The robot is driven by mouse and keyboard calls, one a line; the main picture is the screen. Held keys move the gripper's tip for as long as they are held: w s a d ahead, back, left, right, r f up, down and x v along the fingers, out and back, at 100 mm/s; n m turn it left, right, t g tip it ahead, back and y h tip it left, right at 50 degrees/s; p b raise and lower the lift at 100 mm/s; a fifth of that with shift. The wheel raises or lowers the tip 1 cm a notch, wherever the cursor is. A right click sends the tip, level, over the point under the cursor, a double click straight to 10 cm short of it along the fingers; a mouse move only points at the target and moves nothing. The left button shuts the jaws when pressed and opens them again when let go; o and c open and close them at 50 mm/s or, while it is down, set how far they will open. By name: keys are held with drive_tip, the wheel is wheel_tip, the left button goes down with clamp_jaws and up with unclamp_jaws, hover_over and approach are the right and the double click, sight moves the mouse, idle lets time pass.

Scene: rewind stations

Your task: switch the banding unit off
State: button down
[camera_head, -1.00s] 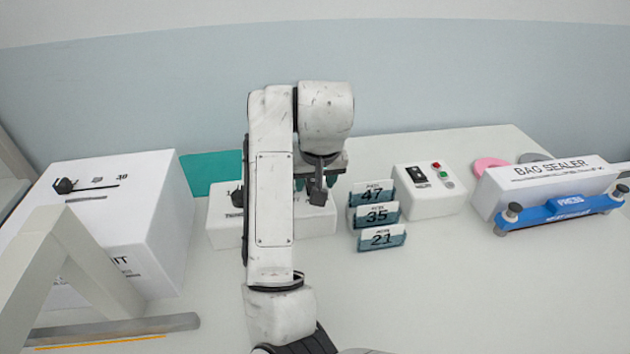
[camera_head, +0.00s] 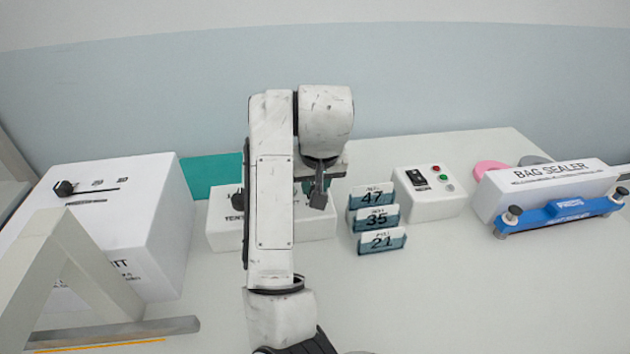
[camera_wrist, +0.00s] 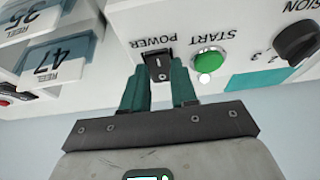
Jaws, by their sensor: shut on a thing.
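A white control box (camera_head: 318,228) stands in mid-table, partly hidden behind my arm. In the wrist view its face (camera_wrist: 200,15) appears upside down, with a black POWER rocker switch (camera_wrist: 158,62), a green START button (camera_wrist: 207,61) and a dark TENSION knob (camera_wrist: 297,42). The rocker bears a white line mark; which way it is tipped I cannot tell. My gripper (camera_wrist: 160,82) has its two green fingers on either side of the rocker, shut on it. In the head view my gripper (camera_head: 318,190) is over the box and hides the switch.
Reel cards 47, 35 and 21 (camera_head: 376,217) stand close right of the control box. Beyond them are another white switch box (camera_head: 430,205) and the bag sealer (camera_head: 540,185). A large white unit (camera_head: 150,230) stands left. The front right table is clear.

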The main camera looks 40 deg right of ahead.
drive_tip(key=p, duration=0.1)
drive_tip(key=r+p, duration=0.1)
drive_tip(key=p, duration=0.1)
drive_tip(key=shift+w+d+g, duration=0.15)
drive_tip(key=shift+g, duration=0.25)
drive_tip(key=g+y+p, duration=0.1)
drive_tip(key=p, duration=0.2)
drive_tip(key=shift+w, duration=0.15)
drive_tip(key=shift+d+f+y+p, duration=0.1)
drive_tip(key=shift+f+y+p, duration=0.15)
drive_tip(key=shift+p, duration=0.35)
drive_tip(key=shift+f, duration=0.1)
drive_tip(key=c, duration=0.9)
unclamp_jaws()
drive_tip(key=r+p, duration=0.1)
drive_tip(key=r, duration=0.2)
drive_tip(key=r+p, duration=0.1)
drive_tip(key=r, duration=0.3)
drive_tip(key=s+r+p, duration=0.1)
drive_tip(key=r+p, duration=0.1)
drive_tip(key=r, duration=0.1)
drive_tip(key=shift+a+r, duration=0.35)
drive_tip(key=shift+a, duration=0.05)
